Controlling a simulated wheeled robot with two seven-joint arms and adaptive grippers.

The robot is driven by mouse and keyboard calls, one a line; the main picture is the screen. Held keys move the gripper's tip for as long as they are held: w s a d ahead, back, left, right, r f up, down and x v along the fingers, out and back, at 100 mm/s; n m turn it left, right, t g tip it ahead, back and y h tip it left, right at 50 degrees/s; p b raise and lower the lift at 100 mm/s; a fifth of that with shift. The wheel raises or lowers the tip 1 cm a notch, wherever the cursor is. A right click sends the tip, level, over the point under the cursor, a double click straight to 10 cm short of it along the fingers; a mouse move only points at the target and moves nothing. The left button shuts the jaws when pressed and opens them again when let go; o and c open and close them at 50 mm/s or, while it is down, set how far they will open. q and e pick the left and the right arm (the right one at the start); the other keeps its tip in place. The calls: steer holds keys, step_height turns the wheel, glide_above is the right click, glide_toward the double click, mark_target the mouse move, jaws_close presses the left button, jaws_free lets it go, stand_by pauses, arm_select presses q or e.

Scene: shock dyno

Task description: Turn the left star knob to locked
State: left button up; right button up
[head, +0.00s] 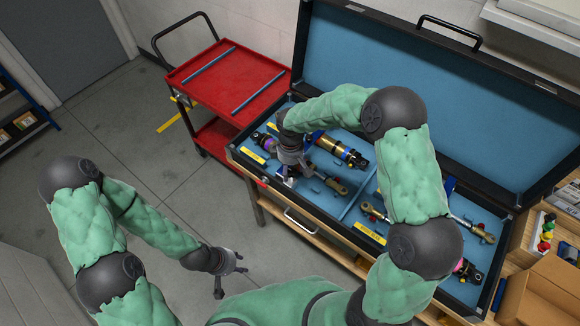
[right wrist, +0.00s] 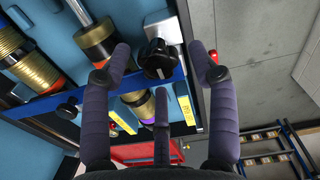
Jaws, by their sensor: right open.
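A black star knob (right wrist: 157,58) sits on a pale metal bracket (right wrist: 160,28) at the end of a blue bar (right wrist: 95,92) in the right wrist view. My right gripper (right wrist: 161,82) is open, with its fingers spread around the knob's side of the bar and apart from the knob. In the head view my right gripper (head: 290,162) hangs over the front left part of the open case (head: 340,218); it partly hides the knob area there. My left gripper (head: 232,272) is open and empty, low over the floor at the left.
Gold and black shock absorbers (head: 340,150) lie in the case's blue lining. A smaller dark knob (right wrist: 67,108) shows farther along the bar. A red cart (head: 225,78) stands behind left. A cardboard box (head: 540,290) is at the right. The floor at left is clear.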

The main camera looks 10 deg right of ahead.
mark_target(290, 170)
step_height(290, 170, up, 12)
stand_by(0.5)
steer(key=shift+a, duration=0.1)
stand_by(0.4)
